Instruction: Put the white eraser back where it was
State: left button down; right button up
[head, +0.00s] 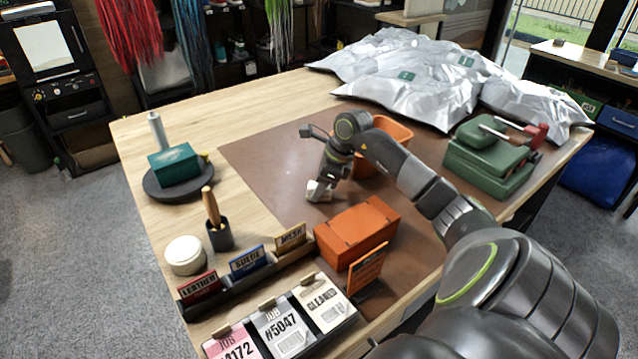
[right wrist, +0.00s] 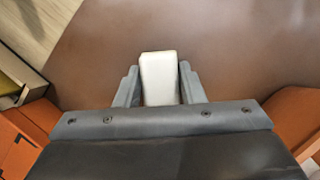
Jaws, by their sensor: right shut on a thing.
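The white eraser (right wrist: 159,78) is a small white block held between the two grey fingers in the right wrist view. In the head view the eraser (head: 318,191) shows at the tip of my right gripper (head: 322,184), over the brown mat (head: 262,158). My right gripper (right wrist: 158,88) is shut on it. I cannot tell whether the eraser touches the mat or is just above it. My left gripper is not in view.
An orange box (head: 357,232) stands in front of the gripper and an orange bin (head: 392,135) behind it. Card holders (head: 250,262), a dark cup (head: 220,236) and a white jar (head: 185,255) are at the left front. Silver bags (head: 410,75) and a green case (head: 488,160) lie farther back.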

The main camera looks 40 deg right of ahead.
jog(key=shift+f, duration=0.1)
jog(key=o, duration=0.9)
jog(key=shift+r, duration=0.2)
jog(key=b+v, duration=0.3)
jog(key=v, duration=0.9)
